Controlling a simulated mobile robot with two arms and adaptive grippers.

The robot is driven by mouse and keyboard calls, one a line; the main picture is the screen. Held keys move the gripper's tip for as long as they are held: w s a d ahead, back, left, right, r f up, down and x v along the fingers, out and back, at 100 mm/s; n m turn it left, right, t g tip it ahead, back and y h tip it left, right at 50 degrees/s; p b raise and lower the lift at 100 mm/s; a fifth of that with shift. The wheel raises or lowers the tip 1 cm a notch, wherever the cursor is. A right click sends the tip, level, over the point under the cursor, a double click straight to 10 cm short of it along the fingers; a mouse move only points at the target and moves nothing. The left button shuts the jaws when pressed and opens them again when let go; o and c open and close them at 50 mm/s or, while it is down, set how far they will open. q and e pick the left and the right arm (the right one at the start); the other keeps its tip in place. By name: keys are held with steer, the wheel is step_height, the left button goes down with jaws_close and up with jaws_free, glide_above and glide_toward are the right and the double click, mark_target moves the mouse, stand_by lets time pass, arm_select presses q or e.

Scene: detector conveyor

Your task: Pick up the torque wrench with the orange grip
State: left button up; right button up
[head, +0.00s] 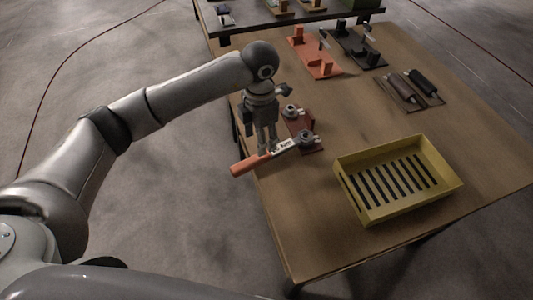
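The torque wrench with the orange grip (250,165) is at the left edge of the wooden table. Its grip points to the lower left and sticks out past the edge. Its grey shaft (284,147) runs up and right toward a round grey head (306,138) by a dark red holder (313,149). My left gripper (268,151) points down, with its fingertips at the wrench where grip and shaft meet. Whether the fingers are closed on it cannot be made out. My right gripper is not in view.
A yellow slotted tray (355,203) stands right of the wrench. Another round grey part (291,112) is on the holder behind. Farther back are an orange fixture (318,62), a black fixture (362,50) and two dark rollers (424,83). Table wood in the middle is clear.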

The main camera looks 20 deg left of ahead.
mark_target(274, 152)
arm_select(q)
step_height(274, 152, down, 2)
steer(key=shift+s+f+p, duration=0.1)
steer(key=shift+f+p, duration=0.4)
steer(key=shift+f, duration=0.15)
step_height(274, 152, down, 4)
steer(key=shift+r+p, duration=0.2)
steer(key=shift+p, duration=0.35)
steer(key=shift+f, duration=0.35)
steer(key=shift+c, duration=0.3)
steer(key=shift+r, duration=0.1)
jaws_close()
